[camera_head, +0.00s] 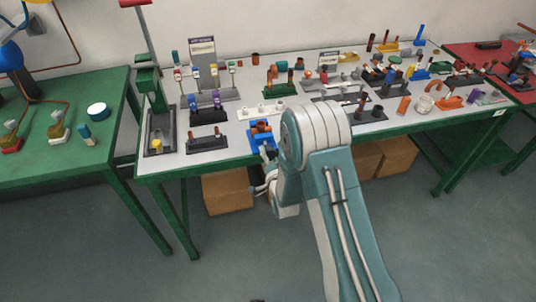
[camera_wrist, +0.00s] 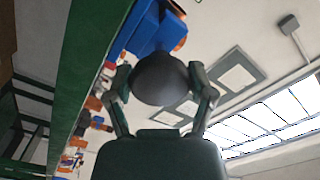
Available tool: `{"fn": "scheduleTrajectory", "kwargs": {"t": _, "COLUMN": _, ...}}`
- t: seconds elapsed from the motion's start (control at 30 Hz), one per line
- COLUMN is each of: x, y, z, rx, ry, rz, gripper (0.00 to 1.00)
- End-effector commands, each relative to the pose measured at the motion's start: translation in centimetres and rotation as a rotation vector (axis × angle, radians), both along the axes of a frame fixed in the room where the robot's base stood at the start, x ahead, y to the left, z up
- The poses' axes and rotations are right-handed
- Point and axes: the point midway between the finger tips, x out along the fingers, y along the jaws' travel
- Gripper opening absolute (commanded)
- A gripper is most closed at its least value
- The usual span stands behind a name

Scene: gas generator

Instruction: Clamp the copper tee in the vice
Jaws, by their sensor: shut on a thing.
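The blue vice (camera_head: 263,140) stands at the front edge of the grey-topped table. A copper-brown piece (camera_head: 262,126), likely the copper tee, shows at its top; I cannot tell how firmly it sits between the jaws. In the wrist view the vice (camera_wrist: 150,28) is at the upper left, with an orange-brown part (camera_wrist: 180,44) beside it. My gripper (camera_wrist: 160,76) is shut on a dark round knob (camera_wrist: 161,80), apparently on the front of the vice. In the head view my gripper (camera_head: 262,188) is below the table edge, partly hidden by my arm.
A green drill-press-like stand (camera_head: 152,95) is left of the vice. Several fittings and racks crowd the grey tabletop (camera_head: 230,150). Cardboard boxes (camera_head: 228,192) sit beneath. A green table (camera_head: 50,150) is at left, a red one (camera_head: 480,58) at right. The floor in front is clear.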

Motion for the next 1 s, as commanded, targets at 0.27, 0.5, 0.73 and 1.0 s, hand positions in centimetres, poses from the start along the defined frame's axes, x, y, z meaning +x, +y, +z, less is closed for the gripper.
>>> {"fn": "scheduleTrajectory", "kwargs": {"t": 0.27, "x": 0.18, "y": -0.17, "z": 0.10, "rx": 0.095, "ry": 0.024, "rz": -0.005, "gripper": 0.23}}
{"fn": "scheduleTrajectory", "kwargs": {"t": 0.5, "x": 0.19, "y": -0.23, "z": 0.08, "rx": 0.118, "ry": 0.032, "rz": -0.006, "gripper": 0.23}}
{"fn": "scheduleTrajectory", "kwargs": {"t": 0.73, "x": 0.20, "y": -0.30, "z": 0.05, "rx": 0.118, "ry": 0.032, "rz": -0.007, "gripper": 0.23}}
{"fn": "scheduleTrajectory", "kwargs": {"t": 1.0, "x": 0.11, "y": -0.25, "z": 0.03, "rx": 0.116, "ry": 0.033, "rz": -0.006, "gripper": 1.00}}
